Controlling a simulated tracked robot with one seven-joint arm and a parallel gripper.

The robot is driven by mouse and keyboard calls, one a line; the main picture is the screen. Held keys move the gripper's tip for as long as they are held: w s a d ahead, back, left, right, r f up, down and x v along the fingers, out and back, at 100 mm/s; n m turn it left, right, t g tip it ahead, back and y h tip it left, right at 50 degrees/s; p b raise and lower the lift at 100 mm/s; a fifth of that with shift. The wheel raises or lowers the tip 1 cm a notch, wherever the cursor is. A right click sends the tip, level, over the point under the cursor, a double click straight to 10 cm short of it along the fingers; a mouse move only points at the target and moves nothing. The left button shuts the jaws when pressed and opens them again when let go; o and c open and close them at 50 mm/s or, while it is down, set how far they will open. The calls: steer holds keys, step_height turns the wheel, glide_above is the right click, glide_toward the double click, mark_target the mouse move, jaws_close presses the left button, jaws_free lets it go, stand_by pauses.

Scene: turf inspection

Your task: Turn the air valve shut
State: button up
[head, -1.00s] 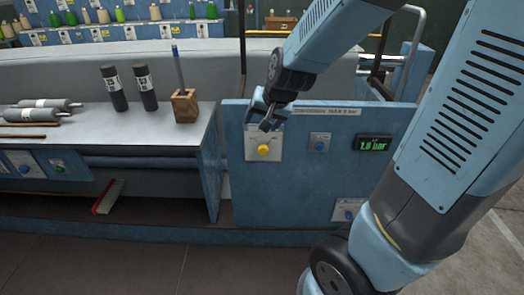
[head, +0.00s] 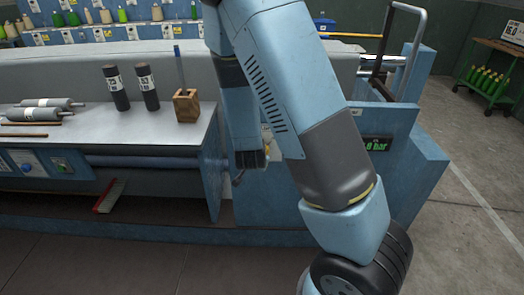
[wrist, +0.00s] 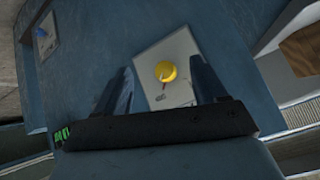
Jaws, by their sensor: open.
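The air valve is a round yellow knob (wrist: 165,71) on a pale plate (wrist: 180,50) on the blue panel. In the wrist view it lies between the two fingers of my gripper (wrist: 160,66), with gaps on both sides. The gripper is open, and I see no contact with the knob. In the head view my gripper (head: 240,177) is in front of the blue panel (head: 285,212), and my arm hides most of the plate and knob. The pressure display (head: 378,144) is partly covered; its green text ends in "0 bar".
A grey bench (head: 75,127) to the left holds two dark cylinders and a wooden block (head: 186,105) with a pencil-like stick. A red-edged brush (head: 109,196) leans below. A blue push-button (wrist: 41,32) is also on the panel. A metal rail (head: 388,45) rises behind.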

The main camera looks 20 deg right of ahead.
steer(key=d+f+n+t+h, duration=0.2)
steer(key=d+f+t+h, duration=0.15)
steer(key=f+t, duration=0.2)
steer(key=w+d+n+t, duration=0.1)
steer(key=w, duration=0.3)
steer(key=w+d+t, duration=0.1)
steer(key=w, duration=0.3)
steer(key=w+d+n+t+y, duration=0.1)
steer(key=w, duration=0.2)
steer(key=shift+w+r+n, duration=0.3)
steer(key=shift+w+r, duration=0.1)
stand_by(0.4)
steer(key=shift+c, duration=0.5)
